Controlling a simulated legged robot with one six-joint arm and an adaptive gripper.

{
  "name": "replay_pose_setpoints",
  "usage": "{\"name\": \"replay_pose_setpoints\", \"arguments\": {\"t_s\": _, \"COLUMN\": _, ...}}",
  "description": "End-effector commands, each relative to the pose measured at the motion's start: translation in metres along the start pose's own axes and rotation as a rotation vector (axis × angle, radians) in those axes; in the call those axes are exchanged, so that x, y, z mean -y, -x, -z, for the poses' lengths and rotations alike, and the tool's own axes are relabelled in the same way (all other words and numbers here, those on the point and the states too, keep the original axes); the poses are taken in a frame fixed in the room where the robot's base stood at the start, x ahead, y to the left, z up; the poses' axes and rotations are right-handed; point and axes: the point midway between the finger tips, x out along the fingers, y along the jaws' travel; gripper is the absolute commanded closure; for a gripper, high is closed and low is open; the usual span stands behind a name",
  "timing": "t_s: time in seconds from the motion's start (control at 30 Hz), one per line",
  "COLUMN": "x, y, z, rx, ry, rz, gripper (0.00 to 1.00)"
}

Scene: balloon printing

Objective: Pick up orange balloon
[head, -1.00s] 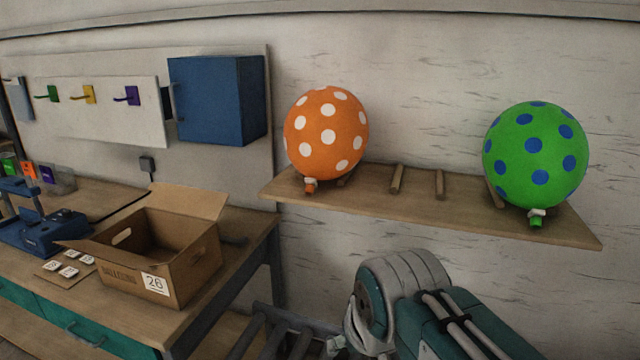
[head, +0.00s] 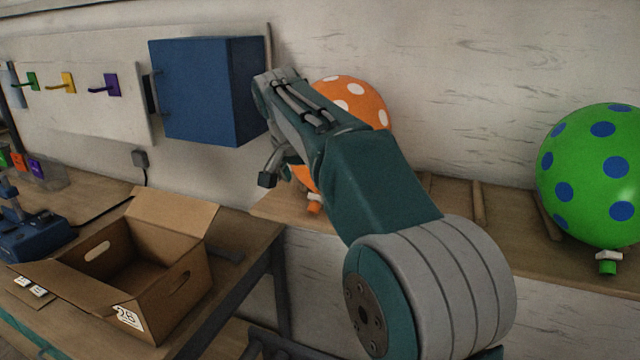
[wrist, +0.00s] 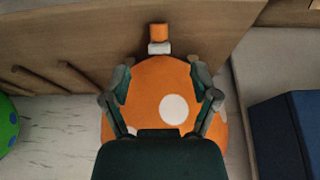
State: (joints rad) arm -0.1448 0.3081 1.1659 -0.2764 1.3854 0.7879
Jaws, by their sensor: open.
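The orange balloon with white dots (head: 362,98) rests on the wooden shelf, partly hidden behind my arm in the head view. Its orange neck with a white clip (head: 314,204) shows at the shelf's front edge. In the wrist view the balloon (wrist: 158,88) fills the middle, with its neck at the top. My gripper (wrist: 162,82) is open, its two fingers over the left and right sides of the balloon. I cannot tell whether they touch it. In the head view a part of my gripper (head: 273,168) shows left of the balloon.
The shelf (head: 450,215) also holds a green balloon with blue dots (head: 600,165) at the right, with wooden dividers between. A blue cabinet (head: 205,90) is on the wall just left of my gripper. An open cardboard box (head: 165,285) stands on the table below.

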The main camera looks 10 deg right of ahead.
Motion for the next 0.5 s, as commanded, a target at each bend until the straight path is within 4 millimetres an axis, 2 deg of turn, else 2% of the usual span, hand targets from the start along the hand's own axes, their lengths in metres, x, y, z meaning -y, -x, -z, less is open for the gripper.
{"name": "replay_pose_setpoints", "arguments": {"t_s": 0.2, "x": -0.001, "y": -0.037, "z": 0.001, "rx": 0.004, "ry": 0.000, "rz": -0.002, "gripper": 0.23}}
{"name": "replay_pose_setpoints", "arguments": {"t_s": 0.5, "x": 0.000, "y": -0.068, "z": 0.001, "rx": 0.004, "ry": 0.002, "rz": -0.003, "gripper": 0.23}}
